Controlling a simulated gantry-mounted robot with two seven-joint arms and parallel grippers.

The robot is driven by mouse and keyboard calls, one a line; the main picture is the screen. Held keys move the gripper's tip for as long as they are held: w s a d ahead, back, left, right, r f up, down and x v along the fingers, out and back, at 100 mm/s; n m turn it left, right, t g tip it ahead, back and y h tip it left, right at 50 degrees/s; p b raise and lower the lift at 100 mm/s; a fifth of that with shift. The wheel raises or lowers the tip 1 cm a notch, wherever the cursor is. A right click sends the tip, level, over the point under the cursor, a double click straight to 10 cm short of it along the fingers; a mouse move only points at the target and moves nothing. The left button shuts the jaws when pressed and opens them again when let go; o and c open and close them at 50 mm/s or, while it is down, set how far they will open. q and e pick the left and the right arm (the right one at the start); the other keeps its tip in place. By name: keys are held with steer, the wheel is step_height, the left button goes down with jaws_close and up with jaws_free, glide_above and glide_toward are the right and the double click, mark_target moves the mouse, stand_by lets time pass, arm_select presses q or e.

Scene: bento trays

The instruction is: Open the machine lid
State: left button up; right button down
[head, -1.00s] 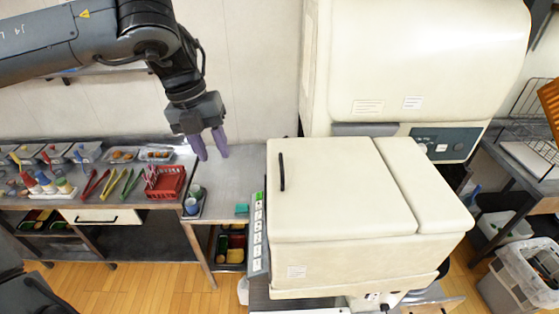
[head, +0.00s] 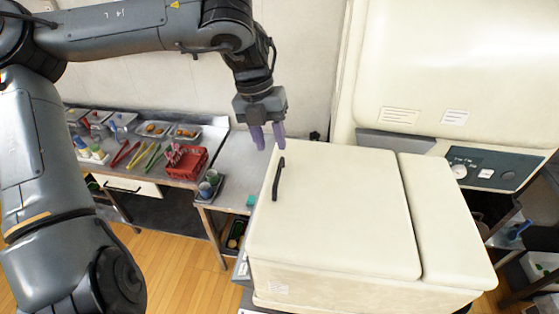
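The machine (head: 300,284) is a large cream box at the right. Its lid (head: 340,210) lies flat and shut on top, with a black bar handle (head: 278,180) near its left edge. My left gripper (head: 268,143) points down just above and behind the handle in the head view, its two purple fingers apart with nothing between them. It does not appear to touch the handle. My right gripper is not in view.
A tall cream unit with a control panel (head: 492,167) rises behind the machine. A steel counter at the left holds trays, colored tongs (head: 150,156), a red basket (head: 187,163) and cups (head: 207,186). Wooden floor shows at the lower left.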

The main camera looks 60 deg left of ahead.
mark_target(279, 170)
arm_select(q)
steer(key=f, duration=0.4)
steer(key=w+d+f, duration=0.1)
steer(key=f, duration=0.2)
steer(key=shift+w+p, duration=0.1)
steer(key=shift+p, duration=0.2)
jaws_close()
